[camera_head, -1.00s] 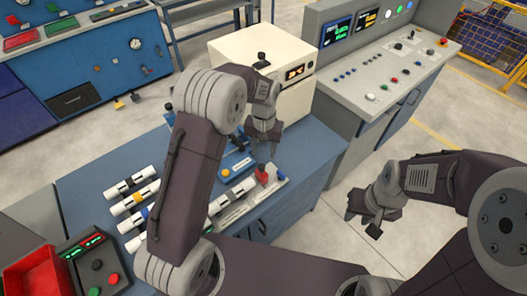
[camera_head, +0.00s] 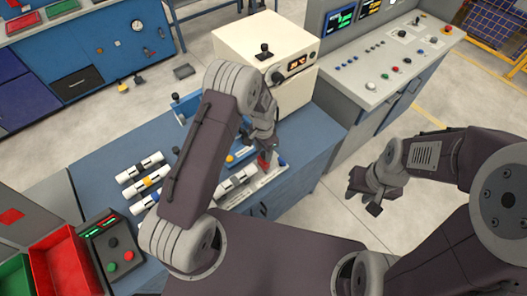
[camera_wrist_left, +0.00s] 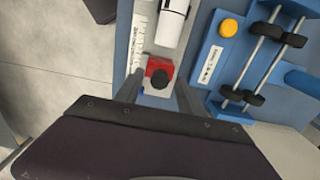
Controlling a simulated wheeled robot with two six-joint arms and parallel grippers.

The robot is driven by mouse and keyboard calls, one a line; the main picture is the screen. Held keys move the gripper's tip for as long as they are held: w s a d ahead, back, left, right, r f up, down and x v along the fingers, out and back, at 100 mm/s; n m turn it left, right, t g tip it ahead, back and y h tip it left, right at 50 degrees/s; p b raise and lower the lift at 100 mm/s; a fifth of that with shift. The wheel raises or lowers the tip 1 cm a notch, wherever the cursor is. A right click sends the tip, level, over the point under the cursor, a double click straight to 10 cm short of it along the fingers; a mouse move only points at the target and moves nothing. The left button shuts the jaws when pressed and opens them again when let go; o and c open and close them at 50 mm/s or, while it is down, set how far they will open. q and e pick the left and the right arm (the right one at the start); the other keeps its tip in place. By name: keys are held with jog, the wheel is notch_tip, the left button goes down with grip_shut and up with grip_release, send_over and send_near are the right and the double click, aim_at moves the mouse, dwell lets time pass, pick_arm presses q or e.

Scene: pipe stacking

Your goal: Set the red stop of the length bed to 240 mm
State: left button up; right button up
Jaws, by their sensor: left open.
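The red stop (camera_head: 263,163) sits at the right end of the length bed (camera_head: 267,178) in the head view, partly hidden by my left gripper (camera_head: 264,148). In the left wrist view the red stop (camera_wrist_left: 158,67) shows with a dark knob on it, beside the white printed scale (camera_wrist_left: 142,38). My left gripper (camera_wrist_left: 160,92) is open, with one finger on each side of the stop; contact cannot be told. A white pipe (camera_wrist_left: 172,22) lies on the bed beyond the stop. The scale reading is too small to tell. My right gripper (camera_head: 364,192) is open and empty, away from the bench.
A blue fixture with rods (camera_wrist_left: 262,55) and a yellow button (camera_wrist_left: 228,28) stands close beside the bed. Banded pipes (camera_head: 143,175) lie left on the bench. A cream box machine (camera_head: 288,85) stands behind. A red bin (camera_head: 65,268) is at lower left.

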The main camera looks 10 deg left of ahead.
pick_arm(q)
jog(key=shift+f, duration=0.75)
grip_shut()
dwell(0.9)
